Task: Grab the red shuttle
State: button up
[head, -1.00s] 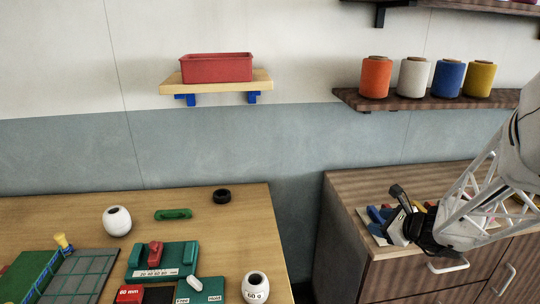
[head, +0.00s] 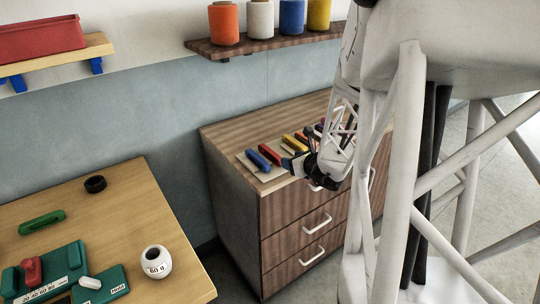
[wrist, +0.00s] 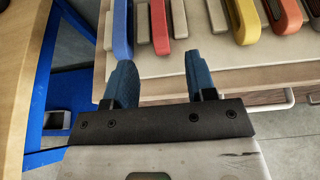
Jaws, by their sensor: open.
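A red shuttle (head: 270,154) lies on a pale board (head: 246,164) on the drawer cabinet, beside a blue shuttle (head: 257,161). In the wrist view the red shuttle (wrist: 158,26) lies right of the blue shuttle (wrist: 122,30), with a pale bar between them. My gripper (head: 291,166) is at the front edge of the board. In the wrist view my gripper (wrist: 160,72) is open and empty. The red shuttle shows ahead of the gap between its two blue fingers, apart from them. The near end of the blue shuttle is close to the left finger.
Yellow (wrist: 245,22) and orange (wrist: 285,14) shuttles lie further right on the board. A shelf (head: 270,43) with several thread cones hangs above the cabinet. A wooden table (head: 130,215) at left holds a red piece (head: 31,268) on a green block.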

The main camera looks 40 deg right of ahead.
aim_at(279, 157)
jog(key=shift+x, duration=1.2)
jog(key=shift+x, duration=2.55)
jog(key=shift+f, duration=0.1)
jog(key=shift+c, duration=0.3)
grip_shut()
